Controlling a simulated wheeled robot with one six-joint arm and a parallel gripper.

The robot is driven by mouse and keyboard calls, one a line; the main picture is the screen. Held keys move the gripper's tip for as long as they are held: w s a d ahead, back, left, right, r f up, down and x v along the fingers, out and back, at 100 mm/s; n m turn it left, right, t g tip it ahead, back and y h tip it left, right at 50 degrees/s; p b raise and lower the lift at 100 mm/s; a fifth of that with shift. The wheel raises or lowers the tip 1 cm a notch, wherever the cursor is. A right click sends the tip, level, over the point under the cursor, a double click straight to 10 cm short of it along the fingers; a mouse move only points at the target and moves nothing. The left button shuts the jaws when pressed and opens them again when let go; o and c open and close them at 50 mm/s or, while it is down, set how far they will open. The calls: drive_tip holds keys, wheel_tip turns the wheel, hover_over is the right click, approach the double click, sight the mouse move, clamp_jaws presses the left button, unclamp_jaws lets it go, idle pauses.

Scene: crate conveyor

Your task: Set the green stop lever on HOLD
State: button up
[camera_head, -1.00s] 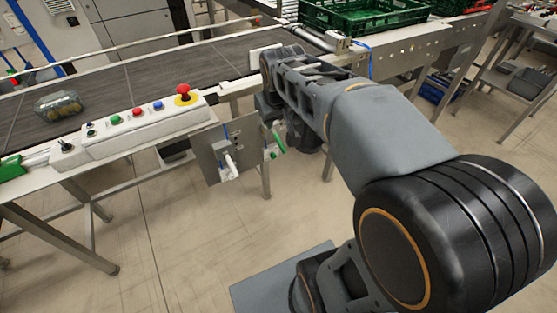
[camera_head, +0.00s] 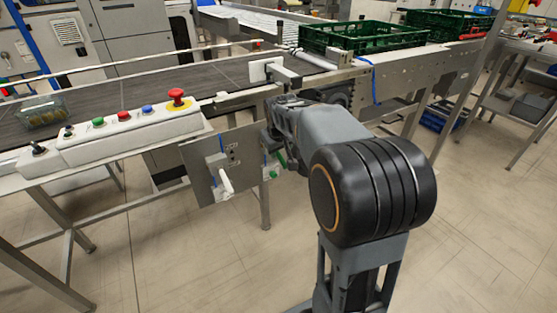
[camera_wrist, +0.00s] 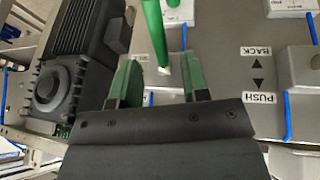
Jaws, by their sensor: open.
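The green stop lever (camera_wrist: 153,35) shows in the wrist view as a green rod rising from a grey panel (camera_wrist: 222,75). My gripper (camera_wrist: 160,65) is open, with one green fingertip on each side of the lever's lower part in the picture. I cannot tell whether either finger touches the lever. Small labels stand near the top of the panel, but I cannot read HOLD on them. In the head view, a bit of green (camera_head: 281,158) shows beside my arm, which hides most of the gripper.
A panel (camera_head: 200,172) with a white lever (camera_head: 226,180) stands left of my arm. A PUSH/BACK label (camera_wrist: 258,75) and a dark finned motor (camera_wrist: 80,60) flank the lever.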

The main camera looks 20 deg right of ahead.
sight(279, 155)
drive_tip(key=shift+b+x, duration=0.55)
drive_tip(key=shift+x, duration=2.15)
clamp_jaws()
